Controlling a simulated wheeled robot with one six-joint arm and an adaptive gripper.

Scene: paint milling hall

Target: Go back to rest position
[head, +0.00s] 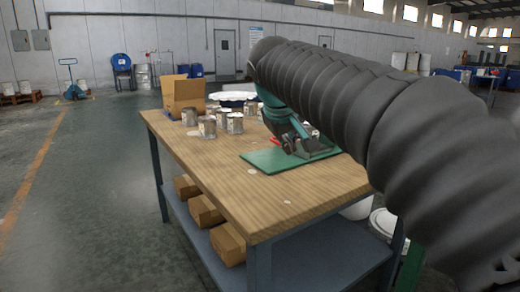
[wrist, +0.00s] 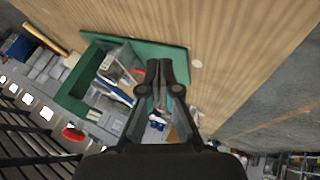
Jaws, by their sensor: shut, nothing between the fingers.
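My gripper (head: 306,147) is low over the green board (head: 258,160) on the wooden workbench (head: 225,180) in the head view. In the wrist view my gripper (wrist: 160,66) has its two dark fingers together with nothing between them. A green edge (wrist: 150,46) shows beyond the fingertips, with the bare wooden top (wrist: 235,50) to the right. From these frames I cannot tell whether the fingertips touch the board. My arm hides the right part of the bench in the head view.
Several metal cans (head: 207,127) stand at the back of the bench near an open cardboard box (head: 184,95). A small red thing (head: 275,141) is beside my gripper. Brown boxes (head: 205,211) lie on the lower shelf. The bench's front left is mostly clear, and open floor (head: 95,200) lies left.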

